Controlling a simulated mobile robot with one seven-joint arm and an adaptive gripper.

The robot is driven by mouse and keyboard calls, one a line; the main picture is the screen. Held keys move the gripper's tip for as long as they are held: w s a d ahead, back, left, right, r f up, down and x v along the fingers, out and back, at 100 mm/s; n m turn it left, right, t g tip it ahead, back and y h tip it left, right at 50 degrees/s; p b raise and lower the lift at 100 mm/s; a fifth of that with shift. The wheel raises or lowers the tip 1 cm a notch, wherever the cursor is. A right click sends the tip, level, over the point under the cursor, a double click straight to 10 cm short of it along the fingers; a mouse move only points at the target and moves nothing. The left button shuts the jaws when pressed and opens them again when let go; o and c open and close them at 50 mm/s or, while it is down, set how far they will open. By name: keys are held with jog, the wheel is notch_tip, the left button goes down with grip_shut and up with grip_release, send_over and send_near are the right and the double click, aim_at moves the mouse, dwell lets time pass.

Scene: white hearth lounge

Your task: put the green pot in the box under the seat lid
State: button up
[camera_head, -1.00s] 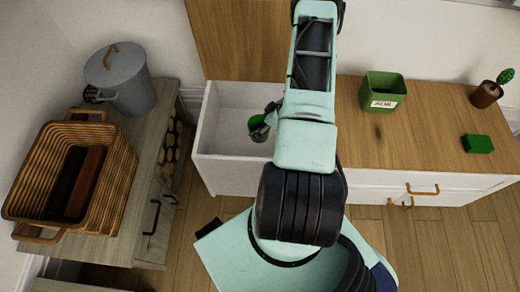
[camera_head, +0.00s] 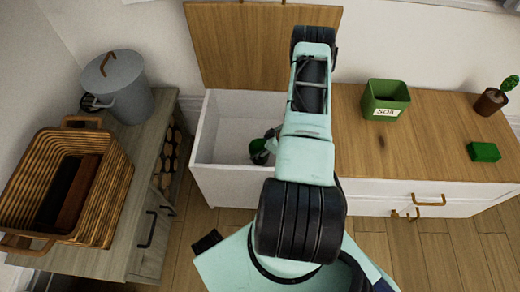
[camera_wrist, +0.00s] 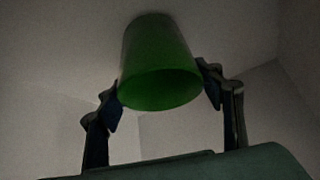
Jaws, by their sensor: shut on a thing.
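The green pot (camera_head: 259,152) is inside the white box (camera_head: 205,170) under the raised wooden seat lid (camera_head: 240,45). My gripper (camera_head: 268,143) reaches down into the box, mostly hidden behind my arm in the head view. In the wrist view the green pot (camera_wrist: 160,65) sits between the two fingers of my gripper (camera_wrist: 162,88), which are shut on its sides. White inner walls surround it there. I cannot tell whether the pot touches the box floor.
On the wooden bench top (camera_head: 430,150) to the right stand a green SOIL container (camera_head: 385,98), a green block (camera_head: 484,152) and a potted cactus (camera_head: 492,100). At left a side cabinet (camera_head: 120,255) holds a wicker basket (camera_head: 112,190) and a grey lidded bin (camera_head: 125,90).

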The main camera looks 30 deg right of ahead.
jog(key=shift+f, duration=0.2)
jog(key=o, duration=1.4)
jog(key=shift+o, duration=0.2)
jog(key=shift+r, duration=0.1)
jog(key=shift+r, duration=0.2)
jog(key=p+v, duration=0.3)
jog(key=v, duration=0.9)
jog(key=shift+p, duration=0.3)
